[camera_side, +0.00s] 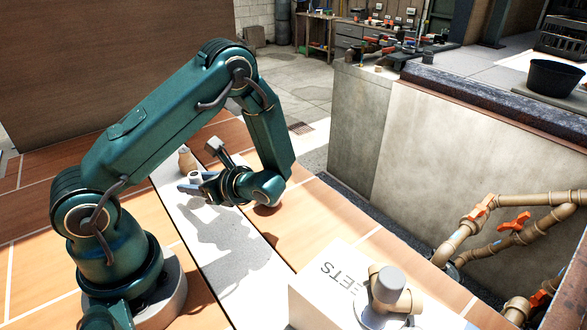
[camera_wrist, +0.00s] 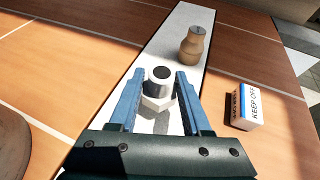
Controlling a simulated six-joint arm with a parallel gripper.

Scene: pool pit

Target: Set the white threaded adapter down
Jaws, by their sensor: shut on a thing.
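The white threaded adapter (camera_wrist: 158,88) is between the two blue fingers of my gripper (camera_wrist: 154,98) in the wrist view, with its dark round opening facing the camera. My gripper is shut on it and holds it over the pale strip. In the side view the adapter (camera_side: 195,176) shows small and pale at the tips of my gripper (camera_side: 192,184). A shadow lies on the strip under the arm. The exact height of the adapter above the strip is hard to tell.
A tan bottle-shaped fitting (camera_wrist: 197,45) stands on the pale strip (camera_wrist: 178,28) beyond the adapter. A small white block marked "KEEP OFF" (camera_wrist: 247,106) lies on the wooden surface to the right. A white box (camera_side: 325,290) with a tan fitting (camera_side: 388,292) is at the front.

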